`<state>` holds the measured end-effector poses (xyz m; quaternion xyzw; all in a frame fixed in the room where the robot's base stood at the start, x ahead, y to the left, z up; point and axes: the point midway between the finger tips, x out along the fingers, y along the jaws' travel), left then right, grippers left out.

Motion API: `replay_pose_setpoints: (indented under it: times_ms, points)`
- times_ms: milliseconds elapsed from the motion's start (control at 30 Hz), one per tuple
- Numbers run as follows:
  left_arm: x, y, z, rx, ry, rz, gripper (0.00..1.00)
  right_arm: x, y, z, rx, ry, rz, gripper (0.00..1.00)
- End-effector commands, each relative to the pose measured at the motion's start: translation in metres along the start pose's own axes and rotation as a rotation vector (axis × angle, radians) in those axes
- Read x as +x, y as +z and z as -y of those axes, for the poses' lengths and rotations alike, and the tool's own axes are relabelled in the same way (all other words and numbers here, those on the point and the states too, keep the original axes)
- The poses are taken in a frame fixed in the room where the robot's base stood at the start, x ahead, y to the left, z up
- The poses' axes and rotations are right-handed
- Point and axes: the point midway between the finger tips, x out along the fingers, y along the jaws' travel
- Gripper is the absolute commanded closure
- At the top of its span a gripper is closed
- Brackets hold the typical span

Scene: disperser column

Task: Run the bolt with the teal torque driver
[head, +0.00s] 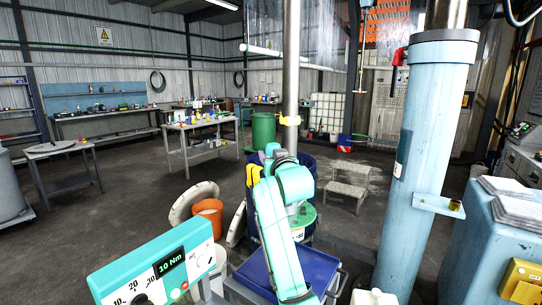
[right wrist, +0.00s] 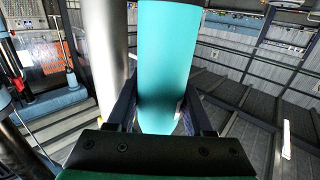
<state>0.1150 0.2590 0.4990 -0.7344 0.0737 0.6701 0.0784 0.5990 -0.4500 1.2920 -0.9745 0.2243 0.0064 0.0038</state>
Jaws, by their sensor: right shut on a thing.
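The right wrist view shows a large teal cylinder, which looks like the body of the torque driver (right wrist: 168,60). My right gripper (right wrist: 160,118) is shut on it, with one dark finger at each side. The driver's tip is hidden. In the head view a teal and grey arm, seemingly mine, rises in the middle, and its gripper and the driver cannot be made out there. A teal control box (head: 160,272) at the lower left has a dial and reads 10 Nm. I cannot identify the bolt. My left gripper is not in view.
A steel pole (head: 290,75) with a yellow clamp stands behind the arm. A thick pale-blue column (head: 425,160) with a small bracket (head: 437,205) is at the right. A blue tray (head: 300,272), an orange bucket (head: 208,213) and grey steps (head: 347,185) are around.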

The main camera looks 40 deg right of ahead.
Motion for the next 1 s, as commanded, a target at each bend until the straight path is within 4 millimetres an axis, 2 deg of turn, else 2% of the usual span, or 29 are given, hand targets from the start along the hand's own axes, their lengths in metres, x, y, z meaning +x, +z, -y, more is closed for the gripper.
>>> replay_pose_setpoints:
  times_ms: [1000]
  points:
    - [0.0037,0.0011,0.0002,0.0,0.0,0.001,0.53,-0.0007,0.006,-0.0002,0.0,0.0,-0.004,1.0]
